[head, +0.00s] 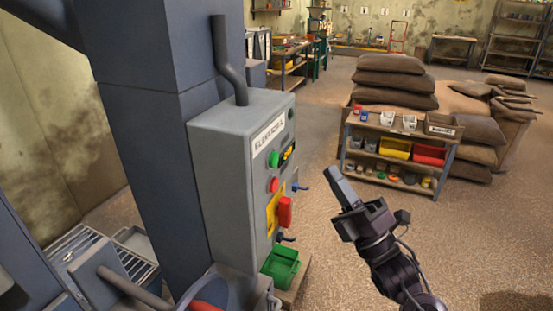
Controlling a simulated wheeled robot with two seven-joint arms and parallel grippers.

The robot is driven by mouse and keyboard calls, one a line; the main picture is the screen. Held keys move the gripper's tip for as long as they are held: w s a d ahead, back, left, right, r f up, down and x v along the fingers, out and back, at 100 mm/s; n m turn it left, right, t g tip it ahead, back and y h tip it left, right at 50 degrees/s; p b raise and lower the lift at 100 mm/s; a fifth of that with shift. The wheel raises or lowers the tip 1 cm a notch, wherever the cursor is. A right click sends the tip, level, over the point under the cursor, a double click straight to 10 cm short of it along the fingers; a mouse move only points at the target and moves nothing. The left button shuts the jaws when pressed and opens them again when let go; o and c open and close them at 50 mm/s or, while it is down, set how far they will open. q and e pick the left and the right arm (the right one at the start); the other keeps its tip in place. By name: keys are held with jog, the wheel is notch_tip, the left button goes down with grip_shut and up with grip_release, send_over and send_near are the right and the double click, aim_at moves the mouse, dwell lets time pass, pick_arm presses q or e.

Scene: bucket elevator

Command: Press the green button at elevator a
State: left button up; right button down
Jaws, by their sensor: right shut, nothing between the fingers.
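A grey control box (222,150) is fixed to a blue-grey column, with a label reading "ELEVATOR" and a last character I cannot read surely. Its panel faces right and shows at a steep slant. A round green button (273,159) is on the panel, above a round red button (273,185). My right gripper (336,175) is to the right of the panel, shut and empty, its fingers pointing up and left. In the picture a clear gap lies between its fingertips and the green button. My left gripper is not in view.
A red switch (285,212) on a yellow plate and dark levers stick out lower on the panel. A green bin (281,267) stands below. A shelf cart (356,151) with containers and stacked sacks (393,82) stand behind my right gripper. The floor on the right is clear.

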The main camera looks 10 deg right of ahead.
aim_at(277, 153)
jog(key=w+a, duration=0.4)
jog(key=a, duration=0.2)
jog(key=shift+w+a, duration=0.15)
jog(key=shift+a, duration=0.05)
dwell(1.9)
jog(key=shift+w+a, duration=0.25)
jog(key=shift+a, duration=0.1)
jog(key=shift+w+a+b, duration=0.25)
jog(key=shift+a+b, duration=0.15)
jog(key=shift+b, duration=0.05)
dwell(0.8)
jog(key=shift+s+d, duration=0.5)
jog(key=shift+d, duration=0.2)
jog(key=shift+d, duration=0.1)
